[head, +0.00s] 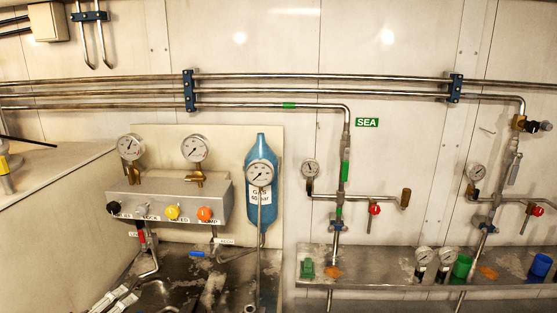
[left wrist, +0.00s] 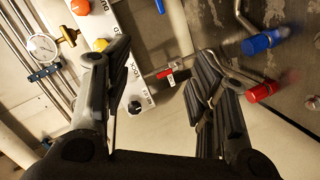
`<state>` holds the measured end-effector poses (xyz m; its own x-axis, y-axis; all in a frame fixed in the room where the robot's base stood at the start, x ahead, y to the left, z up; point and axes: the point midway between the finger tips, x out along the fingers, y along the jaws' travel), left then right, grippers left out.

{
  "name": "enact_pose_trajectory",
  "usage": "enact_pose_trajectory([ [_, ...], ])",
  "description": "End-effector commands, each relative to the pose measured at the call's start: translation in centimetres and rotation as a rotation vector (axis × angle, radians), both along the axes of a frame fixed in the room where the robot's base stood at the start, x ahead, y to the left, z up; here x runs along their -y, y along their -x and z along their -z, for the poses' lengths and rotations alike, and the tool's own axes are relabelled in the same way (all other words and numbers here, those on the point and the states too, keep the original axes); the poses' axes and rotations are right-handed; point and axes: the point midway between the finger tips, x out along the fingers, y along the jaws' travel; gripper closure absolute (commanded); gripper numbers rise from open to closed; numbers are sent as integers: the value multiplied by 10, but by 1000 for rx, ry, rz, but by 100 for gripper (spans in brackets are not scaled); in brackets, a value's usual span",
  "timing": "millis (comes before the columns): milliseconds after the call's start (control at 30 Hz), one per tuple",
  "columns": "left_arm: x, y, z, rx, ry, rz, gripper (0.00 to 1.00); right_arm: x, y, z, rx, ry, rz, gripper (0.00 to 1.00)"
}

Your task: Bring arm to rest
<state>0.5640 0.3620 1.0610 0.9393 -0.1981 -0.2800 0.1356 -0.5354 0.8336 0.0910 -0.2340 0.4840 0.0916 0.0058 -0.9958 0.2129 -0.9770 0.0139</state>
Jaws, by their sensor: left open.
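My left gripper (left wrist: 160,88) shows in the left wrist view with its two dark fingers spread wide apart. It is open, and nothing is between the fingertips. My right gripper is in neither view.
In the head view the panel (head: 165,194) carries two gauges, beside a blue cylinder (head: 273,222). A blue handle (left wrist: 264,42) and a red handle (left wrist: 263,92) stick out at the wrist view's right. A metal shelf (head: 395,260) with green and blue cups is at right.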

Motion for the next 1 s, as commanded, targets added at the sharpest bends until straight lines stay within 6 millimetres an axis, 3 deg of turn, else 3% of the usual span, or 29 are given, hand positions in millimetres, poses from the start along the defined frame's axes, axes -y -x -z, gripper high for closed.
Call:
enact_pose_trajectory([
  [167, 47, 35, 50, -147, -189, 123, 48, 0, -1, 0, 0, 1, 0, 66],
  [267, 81, 73, 87, -264, -346, 233, 48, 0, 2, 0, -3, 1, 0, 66],
  [400, 122, 145, 132, -439, -588, 413, 48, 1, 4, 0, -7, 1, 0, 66],
  [600, 147, 221, 153, -596, -799, 580, 48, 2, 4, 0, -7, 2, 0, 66],
  [867, 159, 293, 152, -736, -960, 721, 48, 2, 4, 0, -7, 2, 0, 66],
  [1000, 158, 285, 182, -747, -961, 725, 48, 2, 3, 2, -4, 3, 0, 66],
])
